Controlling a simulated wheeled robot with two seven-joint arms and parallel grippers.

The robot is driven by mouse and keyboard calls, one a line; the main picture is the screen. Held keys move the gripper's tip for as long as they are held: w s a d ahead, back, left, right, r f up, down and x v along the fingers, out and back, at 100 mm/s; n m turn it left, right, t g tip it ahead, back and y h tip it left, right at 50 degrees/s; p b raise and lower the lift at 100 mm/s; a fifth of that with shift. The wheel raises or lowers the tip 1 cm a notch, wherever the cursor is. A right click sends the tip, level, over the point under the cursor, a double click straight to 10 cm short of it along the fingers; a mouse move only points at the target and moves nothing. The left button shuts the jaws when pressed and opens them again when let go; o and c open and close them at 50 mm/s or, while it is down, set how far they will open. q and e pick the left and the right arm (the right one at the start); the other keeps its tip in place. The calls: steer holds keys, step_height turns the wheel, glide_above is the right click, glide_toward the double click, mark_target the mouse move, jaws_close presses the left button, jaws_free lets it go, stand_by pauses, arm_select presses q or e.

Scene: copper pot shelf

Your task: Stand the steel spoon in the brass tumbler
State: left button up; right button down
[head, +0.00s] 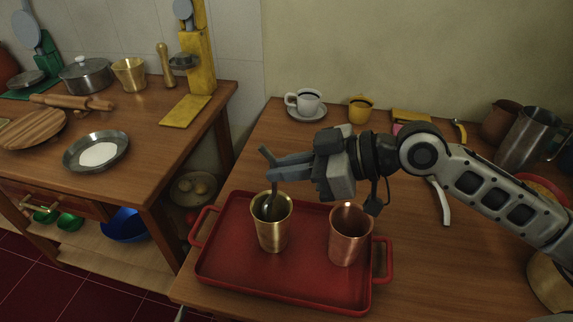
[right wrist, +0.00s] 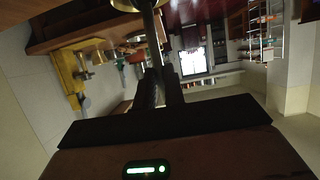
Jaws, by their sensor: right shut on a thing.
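The brass tumbler (head: 272,234) stands upright on the left part of the red tray (head: 229,277). My right gripper (head: 272,163) is above it, shut on the steel spoon (head: 271,200). The spoon hangs down and its lower end is inside the tumbler's mouth; whether it touches the bottom is hidden. In the right wrist view the spoon (right wrist: 149,22) runs from between the fingers (right wrist: 156,82) to the tumbler's rim (right wrist: 122,5) at the top edge. My left gripper is not in view.
A copper tumbler (head: 349,238) stands to the right on the same tray. Behind are a white cup on a saucer (head: 303,103) and a yellow cup (head: 361,109). Jugs (head: 522,137) stand at the right. A separate counter (head: 140,145) with pans is at the left.

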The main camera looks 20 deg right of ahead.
steer(key=c, duration=1.4)
jaws_free()
steer(key=shift+d, duration=0.1)
steer(key=shift+s+d, duration=0.2)
steer(key=shift+d, duration=0.05)
arm_select(q)
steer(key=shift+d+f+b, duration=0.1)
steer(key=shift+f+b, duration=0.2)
steer(key=shift+b, duration=0.35)
arm_select(e)
steer(key=v, duration=1.5)
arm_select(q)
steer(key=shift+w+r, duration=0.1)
arm_select(e)
steer(key=shift+s+r, duration=0.1)
steer(key=shift+r, duration=0.05)
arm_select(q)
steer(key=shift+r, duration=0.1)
arm_select(e)
steer(key=shift+r, duration=0.1)
